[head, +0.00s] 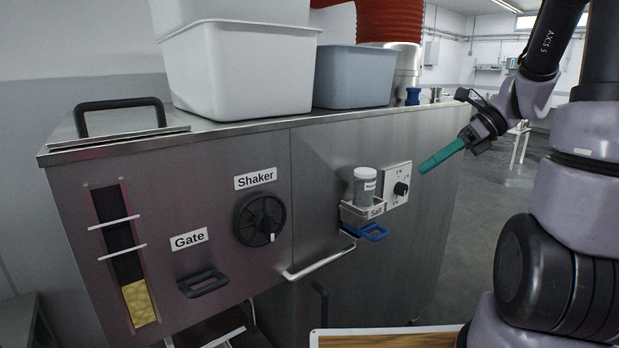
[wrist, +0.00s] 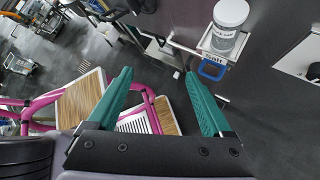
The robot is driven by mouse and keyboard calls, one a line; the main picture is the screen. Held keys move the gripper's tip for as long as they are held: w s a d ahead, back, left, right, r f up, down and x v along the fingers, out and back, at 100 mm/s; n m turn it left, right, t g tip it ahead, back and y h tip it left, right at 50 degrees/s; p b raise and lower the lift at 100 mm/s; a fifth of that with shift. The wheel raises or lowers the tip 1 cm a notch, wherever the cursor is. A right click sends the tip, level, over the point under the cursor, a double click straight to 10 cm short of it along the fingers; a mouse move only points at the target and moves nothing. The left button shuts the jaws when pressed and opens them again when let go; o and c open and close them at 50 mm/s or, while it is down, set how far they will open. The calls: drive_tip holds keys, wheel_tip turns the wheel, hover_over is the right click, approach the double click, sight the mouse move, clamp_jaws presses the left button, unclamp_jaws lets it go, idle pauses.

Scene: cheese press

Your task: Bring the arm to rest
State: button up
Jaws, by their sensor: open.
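My arm reaches in from the right in the head view. My gripper (head: 441,157), with teal fingers, is held in the air to the right of the steel machine's small dial panel. In the wrist view my gripper (wrist: 157,76) shows two teal fingers spread apart with nothing between them, so it is open and empty.
The steel machine (head: 330,165) carries the Shaker knob (head: 259,219), the Gate handle (head: 203,283) and the dial panel (head: 397,184). White (head: 240,70) and grey (head: 352,77) tubs stand on top. A pink-framed cart (wrist: 160,103) lies below my gripper. Open floor (head: 485,215) extends to the right.

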drive_tip(key=s+r+n+t+h, duration=0.3)
drive_tip(key=s+r+n+h, duration=0.1)
drive_tip(key=n, duration=0.6)
drive_tip(key=s+a+r+n+t+h, duration=0.1)
drive_tip(key=s+r+n+t+h, duration=0.2)
drive_tip(key=r+n, duration=0.4)
drive_tip(key=s+n+h, duration=0.1)
drive_tip(key=n, duration=0.2)
drive_tip(key=shift+s+r+n, duration=0.2)
drive_tip(key=shift+r+n, duration=0.1)
